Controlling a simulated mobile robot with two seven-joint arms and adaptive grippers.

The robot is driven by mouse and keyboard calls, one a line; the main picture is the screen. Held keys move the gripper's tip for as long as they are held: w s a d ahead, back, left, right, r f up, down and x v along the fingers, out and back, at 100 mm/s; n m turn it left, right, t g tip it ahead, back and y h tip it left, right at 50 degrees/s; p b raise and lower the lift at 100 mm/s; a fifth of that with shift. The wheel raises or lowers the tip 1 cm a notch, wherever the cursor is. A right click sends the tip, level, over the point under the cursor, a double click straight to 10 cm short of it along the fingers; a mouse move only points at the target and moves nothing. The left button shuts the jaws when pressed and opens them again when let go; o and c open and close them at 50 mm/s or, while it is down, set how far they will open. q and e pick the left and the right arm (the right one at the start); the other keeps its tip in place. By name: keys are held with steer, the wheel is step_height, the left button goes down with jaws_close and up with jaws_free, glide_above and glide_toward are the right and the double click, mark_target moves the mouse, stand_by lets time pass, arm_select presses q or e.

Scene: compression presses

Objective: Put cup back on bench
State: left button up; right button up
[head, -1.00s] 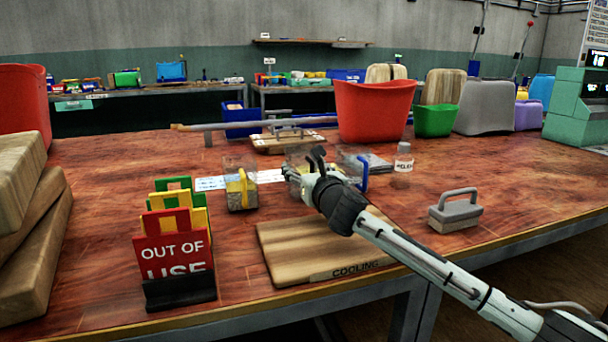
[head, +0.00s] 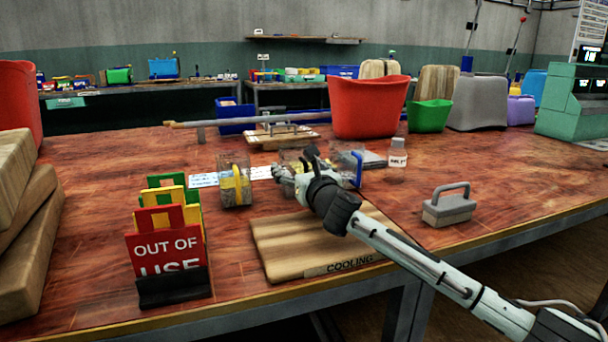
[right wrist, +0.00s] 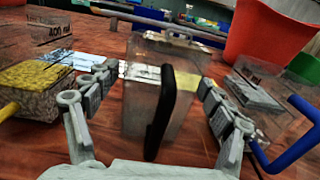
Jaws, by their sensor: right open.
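A clear cup with a black handle (right wrist: 163,105) stands upright on the bench in the right wrist view. My right gripper (right wrist: 160,80) is open, with one finger on each side of this cup; I cannot tell whether they touch it. In the head view my right gripper (head: 292,176) largely hides the cup. A clear cup with a yellow handle (head: 236,183) and grainy contents stands left of the gripper. A clear cup with a blue handle (head: 350,165) stands to its right. The bench (head: 90,210) has a reddish wooden top. My left gripper is out of view.
A wooden board marked COOLING (head: 310,245) lies in front of the cups. An OUT OF USE sign (head: 168,252) stands at front left. A small bottle (head: 397,155), red bin (head: 368,105) and grey handled block (head: 448,205) are nearby. The right side of the bench is mostly clear.

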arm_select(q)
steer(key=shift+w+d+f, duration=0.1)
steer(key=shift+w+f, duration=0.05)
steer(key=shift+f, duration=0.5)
arm_select(e)
steer(key=v, duration=1.1)
steer(key=shift+s+d, duration=0.1)
steer(key=shift+s, duration=0.25)
steer(key=shift+s, duration=0.1)
